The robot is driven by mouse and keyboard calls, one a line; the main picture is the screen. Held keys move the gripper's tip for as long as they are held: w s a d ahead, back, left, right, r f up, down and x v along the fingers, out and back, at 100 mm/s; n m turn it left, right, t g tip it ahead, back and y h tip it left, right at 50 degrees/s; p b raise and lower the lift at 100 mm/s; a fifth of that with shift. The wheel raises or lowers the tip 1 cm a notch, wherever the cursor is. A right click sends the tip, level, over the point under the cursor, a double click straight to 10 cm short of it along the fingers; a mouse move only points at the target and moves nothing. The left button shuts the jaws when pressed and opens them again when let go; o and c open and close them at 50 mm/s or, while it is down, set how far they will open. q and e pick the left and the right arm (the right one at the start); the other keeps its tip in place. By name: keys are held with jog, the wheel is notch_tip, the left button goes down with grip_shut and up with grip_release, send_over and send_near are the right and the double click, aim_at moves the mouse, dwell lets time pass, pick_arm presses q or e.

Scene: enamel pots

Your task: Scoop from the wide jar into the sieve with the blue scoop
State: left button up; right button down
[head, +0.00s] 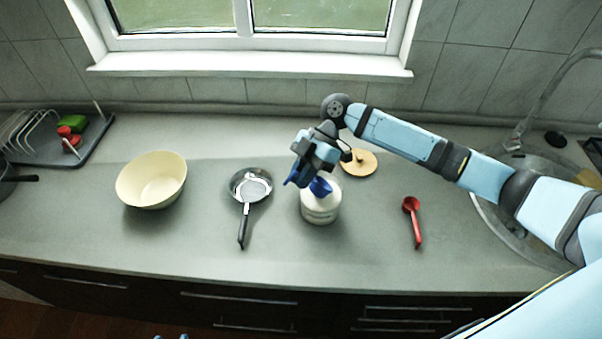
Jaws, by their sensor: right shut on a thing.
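The wide jar (321,212), pale with a label, stands upright mid-counter. My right gripper (312,178) is right above it, shut on the blue scoop (321,187). The scoop's bowl is at the jar's mouth; I cannot tell how deep it reaches or whether it holds anything. The gripper and scoop hide most of the jar's opening. The sieve (251,186), a round metal bowl with a black handle toward the front edge, lies left of the jar. Only two blue fingertips of my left gripper (170,337) show at the bottom edge, apart, with nothing seen between them.
A cream bowl (152,181) stands left of the sieve. A round wooden lid (359,163) lies behind the jar. A red scoop (413,220) lies to the right, before the sink (490,214). A dish rack (50,140) is far left. The front counter is clear.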

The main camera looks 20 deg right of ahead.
notch_tip(320, 180, down, 6)
jog(key=h, duration=0.3)
jog(key=shift+a+m+t+h+p, duration=0.3)
jog(key=shift+a+t, duration=0.1)
dwell(1.0)
jog(key=shift+d+f, duration=0.1)
